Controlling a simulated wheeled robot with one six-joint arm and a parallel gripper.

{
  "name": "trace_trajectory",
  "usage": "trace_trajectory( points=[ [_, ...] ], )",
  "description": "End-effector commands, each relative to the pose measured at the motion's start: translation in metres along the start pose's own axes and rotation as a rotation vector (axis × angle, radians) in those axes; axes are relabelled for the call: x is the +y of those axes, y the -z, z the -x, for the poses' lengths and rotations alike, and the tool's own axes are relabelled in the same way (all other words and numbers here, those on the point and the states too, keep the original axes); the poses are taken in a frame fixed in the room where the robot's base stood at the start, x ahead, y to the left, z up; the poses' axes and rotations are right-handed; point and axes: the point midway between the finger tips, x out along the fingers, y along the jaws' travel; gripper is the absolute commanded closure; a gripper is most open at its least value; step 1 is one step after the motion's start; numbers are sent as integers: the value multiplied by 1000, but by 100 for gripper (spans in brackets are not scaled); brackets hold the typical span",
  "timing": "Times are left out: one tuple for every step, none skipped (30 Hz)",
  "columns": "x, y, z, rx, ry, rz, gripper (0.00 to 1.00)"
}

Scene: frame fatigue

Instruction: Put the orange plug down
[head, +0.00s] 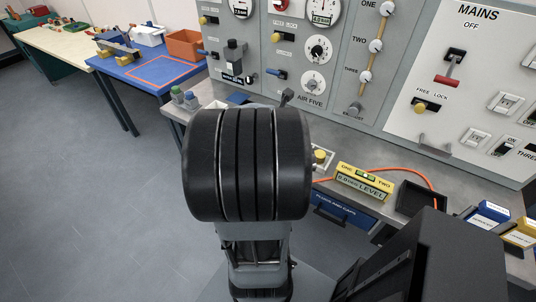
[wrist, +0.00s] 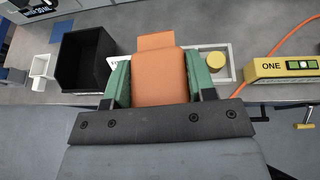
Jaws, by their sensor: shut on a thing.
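In the wrist view the orange plug (wrist: 160,76) is a block with a narrower tab at its far end. My gripper (wrist: 159,82) is shut on it, with a green finger against each side. The plug lies over a white tray (wrist: 232,75) that shows past it on the right, with a round yellow knob (wrist: 216,60). I cannot tell whether the plug touches the tray or the bench. In the head view my arm hides the gripper and the plug.
A black bin (wrist: 84,62) and small white tray (wrist: 40,68) stand left of the plug. A yellow level box (head: 363,181) and orange cable (head: 408,171) lie to the right. Behind the grey bench (head: 302,112) rises a control panel (head: 330,75). Open floor (head: 90,210) lies left.

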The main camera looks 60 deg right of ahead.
Motion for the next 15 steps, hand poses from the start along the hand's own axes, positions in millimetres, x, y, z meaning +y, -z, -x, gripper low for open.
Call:
trace_trajectory(
  points=[
    [-13,0,-3,-2,26,-15,78],
    [-18,-1,-3,-1,36,-20,78],
    [-23,-2,-4,-1,48,-26,78],
    [-25,-2,-5,0,55,-29,78],
    [-27,-2,-6,0,60,-32,78],
    [-26,-2,-8,2,65,-33,78],
    [-24,-1,-11,3,67,-33,78],
    [-20,0,-13,3,69,-33,78],
    [-14,2,-17,5,69,-33,78],
    [-7,3,-21,5,70,-33,78],
    [-1,5,-25,6,70,-33,78],
    [9,8,-30,6,69,-32,78],
    [16,9,-34,6,69,-32,78],
    [24,11,-38,6,69,-31,78],
    [33,14,-44,5,69,-31,78]
  ],
)
